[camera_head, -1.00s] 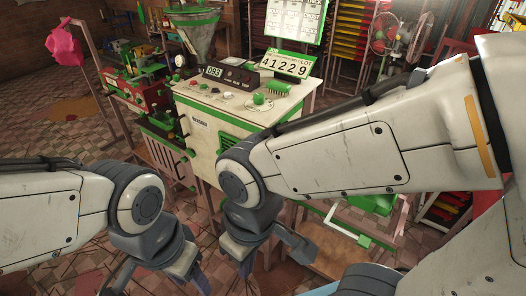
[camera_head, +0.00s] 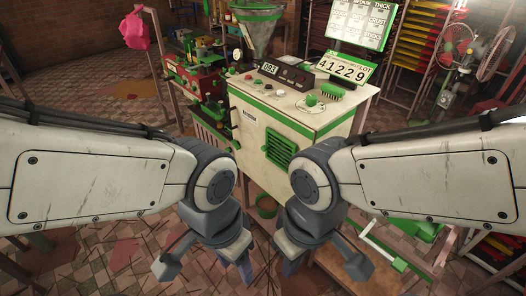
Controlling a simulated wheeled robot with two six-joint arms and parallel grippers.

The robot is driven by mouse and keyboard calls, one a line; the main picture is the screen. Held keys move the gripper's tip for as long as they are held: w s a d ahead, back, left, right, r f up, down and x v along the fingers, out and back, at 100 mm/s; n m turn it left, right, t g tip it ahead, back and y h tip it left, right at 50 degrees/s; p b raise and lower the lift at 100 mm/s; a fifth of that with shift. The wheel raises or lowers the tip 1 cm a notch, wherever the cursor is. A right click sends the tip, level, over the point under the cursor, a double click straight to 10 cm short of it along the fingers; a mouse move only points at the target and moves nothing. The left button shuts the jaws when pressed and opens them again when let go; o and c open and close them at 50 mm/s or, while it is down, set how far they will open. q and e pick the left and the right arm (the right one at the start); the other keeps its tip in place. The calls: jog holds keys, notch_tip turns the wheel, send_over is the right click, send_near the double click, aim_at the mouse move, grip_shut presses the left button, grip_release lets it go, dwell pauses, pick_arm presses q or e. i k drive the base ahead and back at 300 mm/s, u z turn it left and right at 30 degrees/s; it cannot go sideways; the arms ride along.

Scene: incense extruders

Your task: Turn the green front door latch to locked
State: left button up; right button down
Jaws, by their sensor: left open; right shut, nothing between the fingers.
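The incense machine (camera_head: 292,110) stands ahead, a cream cabinet with green trim, a hopper at its back left and a control top. A green louvred panel (camera_head: 281,148) is on its front. I cannot make out the green door latch or its position; it is too small or hidden. My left gripper (camera_head: 241,268) is open, pointing down in front of the machine and low in view. My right gripper (camera_head: 290,264) is shut and empty beside it, also pointing down. Both are apart from the machine.
A red machine (camera_head: 197,80) stands left of the cream one. A pink bag (camera_head: 134,30) hangs from a stand at left. A fan (camera_head: 455,48) and racks are at back right. A low green-edged frame (camera_head: 395,252) stands at front right. The left floor is open.

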aim_at(236, 144)
jog(key=k, duration=1.1)
jog(key=z, duration=0.15)
jog(key=i, duration=1.1)
jog(key=u, duration=1)
jog(key=i, duration=0.5)
jog(key=u, duration=0.4)
